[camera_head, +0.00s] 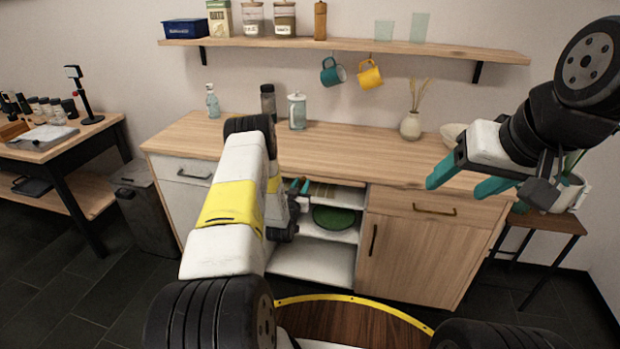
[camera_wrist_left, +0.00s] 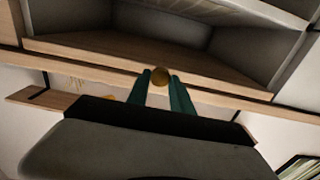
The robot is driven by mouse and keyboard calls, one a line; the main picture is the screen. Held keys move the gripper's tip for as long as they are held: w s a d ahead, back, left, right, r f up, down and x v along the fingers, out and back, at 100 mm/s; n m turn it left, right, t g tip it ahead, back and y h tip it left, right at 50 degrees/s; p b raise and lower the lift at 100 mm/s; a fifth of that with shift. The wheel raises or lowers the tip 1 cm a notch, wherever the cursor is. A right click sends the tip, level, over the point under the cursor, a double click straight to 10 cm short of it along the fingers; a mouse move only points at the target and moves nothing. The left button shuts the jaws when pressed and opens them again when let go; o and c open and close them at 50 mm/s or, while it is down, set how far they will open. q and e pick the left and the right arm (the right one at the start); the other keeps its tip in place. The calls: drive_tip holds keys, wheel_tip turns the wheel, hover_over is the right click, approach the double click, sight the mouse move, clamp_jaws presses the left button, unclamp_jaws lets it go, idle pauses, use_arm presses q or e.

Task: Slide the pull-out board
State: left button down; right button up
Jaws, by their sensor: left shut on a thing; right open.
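The pull-out board (camera_wrist_left: 100,52) shows in the left wrist view as a flat wooden panel with a small round brass knob (camera_wrist_left: 160,75) at its edge. My left gripper (camera_wrist_left: 160,85) has its teal fingers on either side of the knob, shut on it. In the head view my left gripper (camera_head: 300,187) is at the open middle bay of the cabinet, and my left arm hides part of that bay. My right gripper (camera_head: 466,180) is open and empty, raised in front of the right end of the countertop.
The wooden cabinet (camera_head: 410,240) has a drawer and door on the right. A green dish (camera_head: 333,217) sits inside the middle bay. On the countertop (camera_head: 350,155) stand jars, a bottle and a vase (camera_head: 411,125). A plant pot on a stool is at the right.

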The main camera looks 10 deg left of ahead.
use_arm(q)
drive_tip(key=shift+w, duration=0.7)
drive_tip(key=c, duration=1.2)
unclamp_jaws()
drive_tip(key=shift+w, duration=0.1)
drive_tip(key=shift+o, duration=0.2)
drive_tip(key=s, duration=0.7)
drive_tip(key=shift+s, duration=0.4)
drive_tip(key=shift+a, duration=0.1)
